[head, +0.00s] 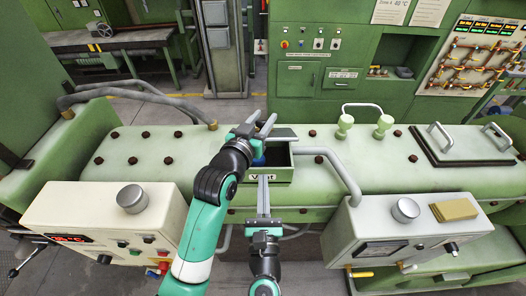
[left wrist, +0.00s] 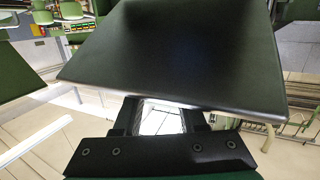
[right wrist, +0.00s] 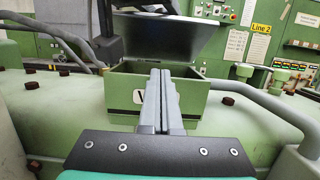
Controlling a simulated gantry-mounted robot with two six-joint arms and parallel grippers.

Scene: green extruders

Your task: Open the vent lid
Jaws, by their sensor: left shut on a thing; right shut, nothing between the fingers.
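The green vent box (head: 281,176), labelled Vent, stands on the long green machine, and its top opening shows. It also shows in the right wrist view (right wrist: 190,98). Its dark lid (right wrist: 165,38) is raised at the back of the box, tilted up. In the left wrist view the lid (left wrist: 175,50) fills the upper middle. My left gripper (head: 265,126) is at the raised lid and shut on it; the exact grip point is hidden. My right gripper (head: 263,180) is shut and empty, with its fingertips at the box's front (right wrist: 160,72).
A curved pipe handle (head: 335,165) runs just right of the box. Control boxes stand at front left (head: 105,215) and front right (head: 400,225). Two pale green knobs (head: 364,125) and a closed dark hatch (head: 460,145) lie farther right.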

